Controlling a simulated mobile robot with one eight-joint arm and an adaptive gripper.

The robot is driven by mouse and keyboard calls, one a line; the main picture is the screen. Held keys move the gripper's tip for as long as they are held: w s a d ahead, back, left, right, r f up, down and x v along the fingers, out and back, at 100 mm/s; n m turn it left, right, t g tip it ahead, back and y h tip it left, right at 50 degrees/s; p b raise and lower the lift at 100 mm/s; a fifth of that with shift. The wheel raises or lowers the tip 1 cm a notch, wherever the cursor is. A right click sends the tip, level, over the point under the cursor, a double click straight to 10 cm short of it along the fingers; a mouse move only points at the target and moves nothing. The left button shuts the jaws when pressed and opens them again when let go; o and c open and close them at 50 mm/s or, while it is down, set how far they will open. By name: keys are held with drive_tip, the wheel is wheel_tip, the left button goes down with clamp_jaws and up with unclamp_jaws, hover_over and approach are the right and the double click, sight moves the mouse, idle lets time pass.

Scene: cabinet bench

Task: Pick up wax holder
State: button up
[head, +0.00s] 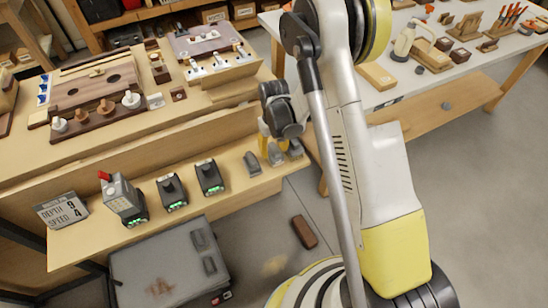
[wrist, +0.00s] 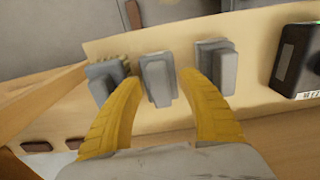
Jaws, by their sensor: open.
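Three small grey blocks stand in a row on the lower wooden shelf. Their shapes do not clearly show which is the wax holder. In the wrist view the middle grey block (wrist: 157,82) is between my yellow fingertips, with gaps visible on both sides. The left grey block (wrist: 105,78), with a yellowish rough top, is just outside the left finger. The right grey block (wrist: 216,64) is beyond the right fingertip, which covers part of it; it also shows in the head view (head: 252,164). My gripper (wrist: 161,78) is open; in the head view my arm partly hides it.
Several black chargers with green lights, one of them here (head: 209,177), stand along the shelf (head: 240,185). A sign (head: 62,210) is at its left end. The workbench above holds wooden boards and fittings. A grey case (head: 170,265) and a brown block (head: 304,232) lie on the floor.

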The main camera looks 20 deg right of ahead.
sight(274, 148)
drive_tip(key=shift+r, duration=0.1)
clamp_jaws()
drive_tip(key=shift+r, duration=0.1)
drive_tip(key=shift+r, duration=0.2)
wheel_tip(274, 148, up, 4)
drive_tip(key=p, duration=0.3)
drive_tip(key=s+d+r+p, duration=0.4)
drive_tip(key=s+d+r, duration=0.2)
drive_tip(key=d, duration=0.4)
drive_tip(key=shift+r, duration=0.2)
